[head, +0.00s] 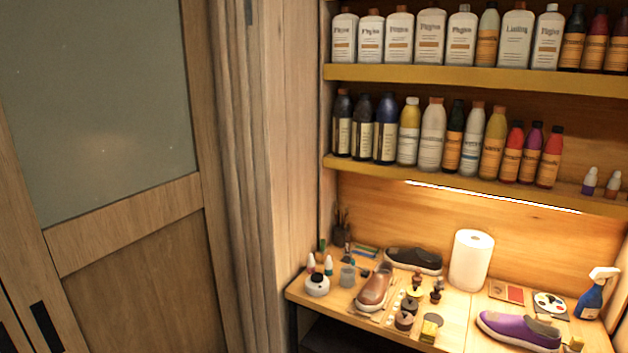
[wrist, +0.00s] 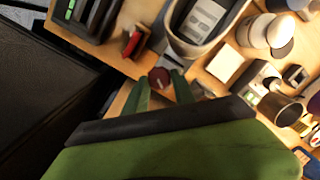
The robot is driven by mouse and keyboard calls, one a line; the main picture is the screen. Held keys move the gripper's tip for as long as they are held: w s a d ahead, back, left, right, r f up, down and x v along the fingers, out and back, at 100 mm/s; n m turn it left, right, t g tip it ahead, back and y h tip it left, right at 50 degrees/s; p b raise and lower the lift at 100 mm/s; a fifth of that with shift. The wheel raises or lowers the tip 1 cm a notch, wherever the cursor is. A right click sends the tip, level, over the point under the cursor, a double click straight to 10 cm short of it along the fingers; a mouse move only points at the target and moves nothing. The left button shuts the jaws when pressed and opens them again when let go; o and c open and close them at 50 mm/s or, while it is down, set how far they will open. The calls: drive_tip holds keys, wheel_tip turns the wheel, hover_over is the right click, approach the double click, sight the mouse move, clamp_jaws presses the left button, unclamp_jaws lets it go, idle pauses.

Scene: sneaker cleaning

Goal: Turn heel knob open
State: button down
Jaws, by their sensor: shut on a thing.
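A dark red round knob (wrist: 159,78) sits between the two green fingertips of my gripper (wrist: 160,86) in the wrist view, at the near end of a grey metal piece. My gripper is shut on this knob. The metal piece runs up to a pale, rounded, open-topped thing (wrist: 222,45) with a printed light label inside. The knob is too small to make out in the head view, and my gripper does not show there. I cannot tell how far the knob is turned.
A red piece (wrist: 133,42) lies just left of the knob, with a dark box (wrist: 90,18) beyond. A metal cup (wrist: 281,108) stands right. The head view shows a workbench with a brown shoe (head: 375,287), a purple shoe (head: 518,330) and a paper roll (head: 470,260).

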drive_tip(key=n, duration=0.2)
drive_tip(key=shift+w+a+n+g+h, duration=0.2)
drive_tip(key=shift+w+n+g+h, duration=0.1)
drive_tip(key=shift+n+h, duration=0.1)
drive_tip(key=shift+d+n, duration=0.2)
drive_tip(key=shift+n, duration=0.2)
drive_tip(key=shift+a+n+h, duration=0.15)
drive_tip(key=shift+n+h, duration=0.35)
drive_tip(key=shift+n, duration=0.2)
drive_tip(key=shift+r+n+g, duration=0.1)
drive_tip(key=shift+n+g, duration=0.2)
drive_tip(key=shift+n, duration=0.2)
drive_tip(key=c, duration=1.2)
unclamp_jaws()
drive_tip(key=shift+s+d, duration=0.1)
drive_tip(key=shift+d, duration=0.1)
drive_tip(key=shift+c, duration=0.2)
wheel_tip(320, 180, up, 5)
drive_tip(key=p, duration=0.5)
drive_tip(key=shift+a, duration=0.1)
